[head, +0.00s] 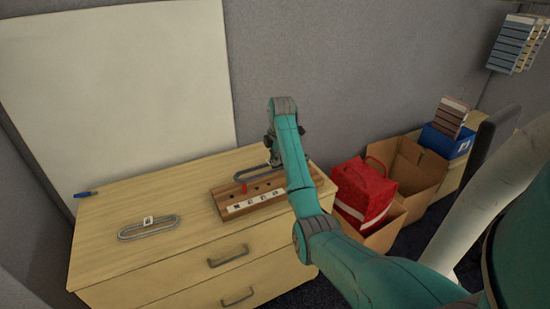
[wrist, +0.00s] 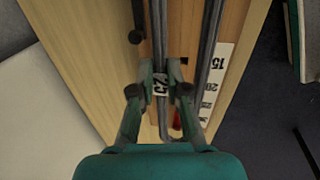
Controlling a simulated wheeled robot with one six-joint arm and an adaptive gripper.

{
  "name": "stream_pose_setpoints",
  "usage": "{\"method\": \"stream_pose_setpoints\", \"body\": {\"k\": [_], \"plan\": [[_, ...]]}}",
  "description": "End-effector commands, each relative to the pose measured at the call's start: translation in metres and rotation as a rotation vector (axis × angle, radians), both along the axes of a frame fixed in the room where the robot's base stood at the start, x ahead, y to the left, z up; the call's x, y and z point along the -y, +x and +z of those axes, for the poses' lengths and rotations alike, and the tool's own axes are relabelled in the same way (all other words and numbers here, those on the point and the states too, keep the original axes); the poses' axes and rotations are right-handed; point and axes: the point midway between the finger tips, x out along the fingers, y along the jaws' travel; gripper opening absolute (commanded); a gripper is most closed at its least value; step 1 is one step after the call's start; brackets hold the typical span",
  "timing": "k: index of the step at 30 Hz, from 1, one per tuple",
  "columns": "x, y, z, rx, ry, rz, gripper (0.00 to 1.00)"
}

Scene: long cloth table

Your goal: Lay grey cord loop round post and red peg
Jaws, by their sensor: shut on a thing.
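My gripper (wrist: 161,82) is shut on a grey cord loop (wrist: 158,30) at its small number tag (wrist: 160,86). In the head view, the rounded end of this loop (head: 250,172) shows over the left part of a wooden board; my arm hides the rest. The red peg (head: 245,187) stands near the board's left end. In the wrist view the red peg (wrist: 177,120) appears between the two strands; I cannot tell whether the cord is around it or above it. A dark knobbed piece (wrist: 136,36), perhaps the post, shows outside the loop there.
The wooden board (head: 222,203) has several holes and a white number strip (wrist: 217,75). A second grey loop with a tag (head: 150,228) lies on the drawer unit's top at left. A blue item (head: 86,194) lies behind it. Boxes and a red bag (head: 365,192) stand at right.

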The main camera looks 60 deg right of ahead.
Motion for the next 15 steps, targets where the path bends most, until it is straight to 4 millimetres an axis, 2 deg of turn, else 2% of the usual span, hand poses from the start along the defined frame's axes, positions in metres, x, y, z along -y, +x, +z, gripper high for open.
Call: {"method": "stream_pose_setpoints", "body": {"k": [15], "plan": [[0.0,0.0,-0.013,0.0,0.0,0.0,0.0]]}}
